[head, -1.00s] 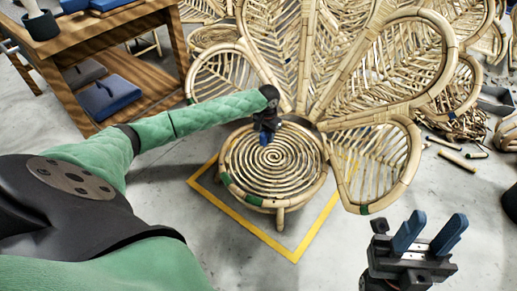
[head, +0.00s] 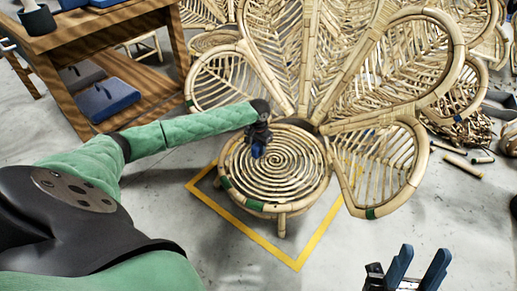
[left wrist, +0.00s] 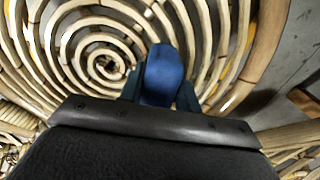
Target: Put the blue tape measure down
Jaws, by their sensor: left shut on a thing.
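The blue tape measure (left wrist: 163,72) is between the dark fingers of my left gripper (left wrist: 160,92) in the left wrist view, with the spiral rattan seat behind it. In the head view my left gripper (head: 258,147) hangs over the back left part of the round seat (head: 285,185), shut on the tape measure. The blue there is small, so I cannot tell finger from tape, nor whether the tape touches the seat. My right gripper (head: 418,268) is at the bottom right of the head view, its two blue fingers apart and empty, partly cut off by the edge.
The chair's fan-shaped rattan back (head: 330,60) rises behind the seat, with a looped side panel (head: 385,165) to the right. Yellow tape (head: 240,237) marks the floor. A wooden shelf unit (head: 95,55) stands at left. Rattan offcuts (head: 465,135) lie at right.

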